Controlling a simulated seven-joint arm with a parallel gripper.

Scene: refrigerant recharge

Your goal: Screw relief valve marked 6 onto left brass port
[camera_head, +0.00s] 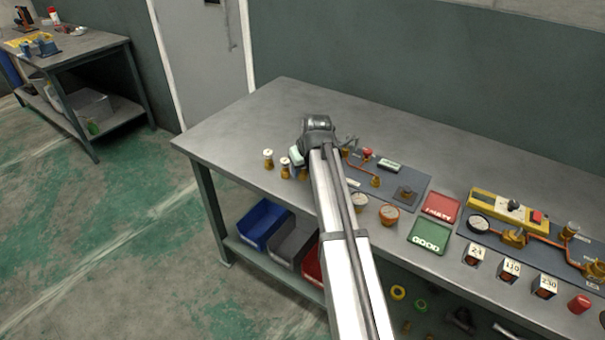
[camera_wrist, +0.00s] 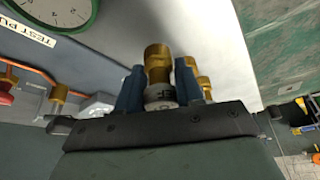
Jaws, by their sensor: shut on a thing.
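My gripper (camera_wrist: 159,75) is shut on a relief valve (camera_wrist: 157,54), with one blue finger on each side of it. The valve has a brass threaded body and a white band, and its marking is not clearly readable. In the head view my gripper (camera_head: 297,156) is low over the left part of the bench, and the held valve cannot be made out there. Two white-capped brass valves (camera_head: 268,158) (camera_head: 285,166) stand just left of it. A brass port (camera_wrist: 58,94) on copper pipe shows left of the gripper in the wrist view, apart from the valve.
The dark panel (camera_head: 424,194) with copper pipe and a red knob (camera_head: 367,153) lies right of my gripper. Red (camera_head: 441,207) and green (camera_head: 430,237) trays are farther right. Blue (camera_head: 264,222) and grey bins sit below. The bench's back left is clear.

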